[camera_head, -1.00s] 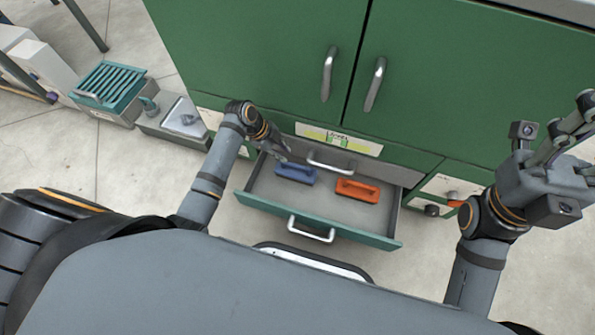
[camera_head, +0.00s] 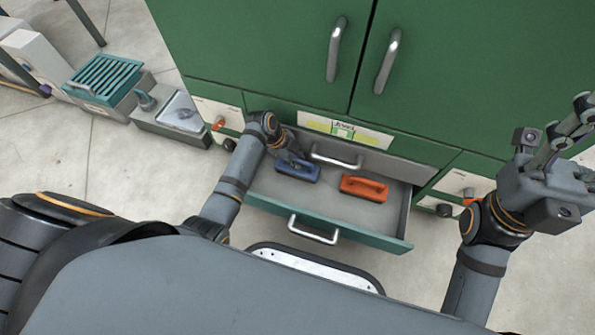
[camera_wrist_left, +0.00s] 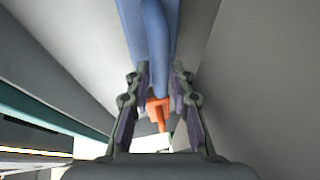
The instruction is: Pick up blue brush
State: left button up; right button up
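The blue brush (camera_head: 297,170) lies at the left of the open drawer (camera_head: 262,200), its handle upward. My left gripper (camera_head: 288,156) is over it in the head view. In the left wrist view, the fingers of my left gripper (camera_wrist_left: 160,76) stand apart on either side of the blue brush's handle (camera_wrist_left: 156,40); I cannot tell whether they touch it. My right gripper (camera_head: 568,125) is raised at the right edge, fingers apart and empty, away from the drawer.
An orange brush (camera_head: 364,186) lies right of the blue one in the drawer. The green cabinet (camera_head: 260,50) rises behind, with two door handles. A teal slatted box (camera_head: 105,80) and a grey metal unit (camera_head: 172,116) stand on the floor at left.

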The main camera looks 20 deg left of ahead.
pick_arm(q)
jog(key=shift+f, duration=0.1)
dwell(0.7)
grip_shut()
